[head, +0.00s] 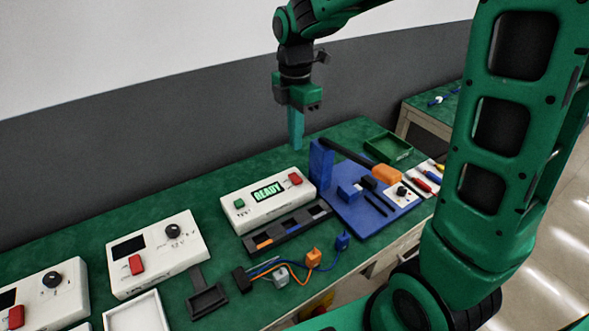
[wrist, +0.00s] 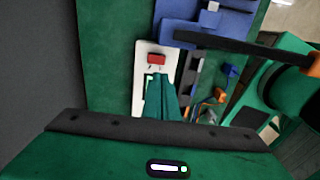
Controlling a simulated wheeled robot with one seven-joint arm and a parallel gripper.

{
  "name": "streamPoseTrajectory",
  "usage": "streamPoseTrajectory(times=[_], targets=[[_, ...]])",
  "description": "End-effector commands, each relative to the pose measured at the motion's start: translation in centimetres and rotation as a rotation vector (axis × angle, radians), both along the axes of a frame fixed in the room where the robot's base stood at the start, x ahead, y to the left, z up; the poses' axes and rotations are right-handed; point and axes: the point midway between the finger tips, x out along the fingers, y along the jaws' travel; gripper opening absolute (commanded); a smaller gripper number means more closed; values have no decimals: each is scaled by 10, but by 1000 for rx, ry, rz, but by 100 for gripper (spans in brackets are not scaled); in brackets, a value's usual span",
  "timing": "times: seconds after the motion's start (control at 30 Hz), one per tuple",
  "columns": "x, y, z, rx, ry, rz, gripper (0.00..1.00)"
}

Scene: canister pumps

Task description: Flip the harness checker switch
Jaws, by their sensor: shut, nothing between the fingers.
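The harness checker is a white box (head: 246,218) on the green bench, with a lit green READY display (head: 267,193), a green button (head: 239,203) at left and a red switch (head: 295,178) at right. In the wrist view its white face (wrist: 140,75) and red switch (wrist: 157,58) show. My gripper (head: 296,147) points down, shut and empty, above the back of the checker, apart from it. In the wrist view its green fingers (wrist: 158,80) hide the checker's middle, and the red switch shows just beyond the fingertips.
A dark slotted tray (head: 287,230) lies in front of the checker. A blue board (head: 360,222) with an upright block and an orange-ended bar (head: 386,174) stands at right. Wires with orange and blue connectors (head: 313,257) lie in front. Other white boxes with red switches (head: 136,264) stand left.

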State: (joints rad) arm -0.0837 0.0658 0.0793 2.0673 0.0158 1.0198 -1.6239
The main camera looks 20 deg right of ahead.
Motion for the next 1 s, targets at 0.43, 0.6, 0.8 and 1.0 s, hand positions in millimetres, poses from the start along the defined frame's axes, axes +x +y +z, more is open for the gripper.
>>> streamPoseTrajectory(times=[0.43,0.6,0.8,1.0], targets=[[-3,0,-82,0,3,1,0],[-3,0,-100,1,2,0,0],[-3,0,-106,0,-1,0,0],[-3,0,-107,0,-1,0,0]])
